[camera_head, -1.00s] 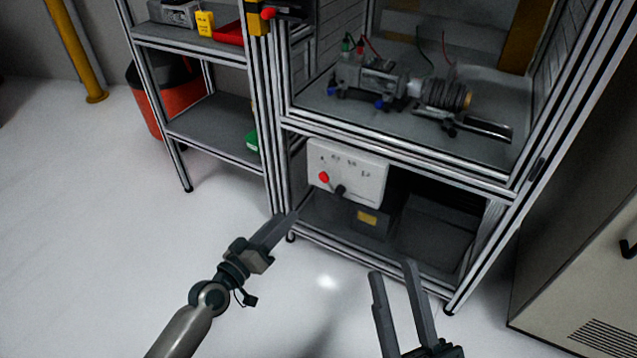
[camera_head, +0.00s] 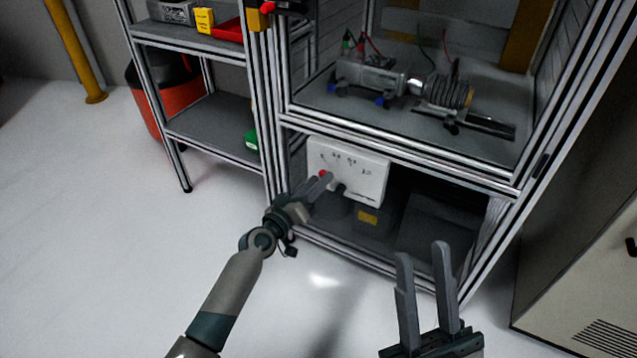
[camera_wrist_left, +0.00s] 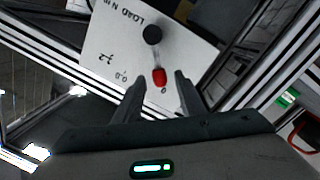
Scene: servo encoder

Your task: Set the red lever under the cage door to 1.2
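The red lever knob (camera_wrist_left: 158,76) shows in the left wrist view on a white panel (camera_wrist_left: 110,40), beside the 0 mark. Its arm runs to a black pivot (camera_wrist_left: 152,35). Marks 0.6 and 1.2 lie further along the panel. My left gripper (camera_wrist_left: 160,90) is open, its fingers on either side just short of the knob. In the head view the left gripper (camera_head: 318,184) is at the white panel (camera_head: 350,168), partly covering the red knob (camera_head: 323,174). My right gripper (camera_head: 422,250) is open and empty, in front of the frame.
The panel sits in the lower bay of an aluminium-profile frame (camera_head: 400,160), beside a dark box with a yellow label (camera_head: 368,217). A servo rig (camera_head: 375,80) stands on the deck above. A shelf stands left, a cabinet (camera_head: 580,270) right. The floor in front is clear.

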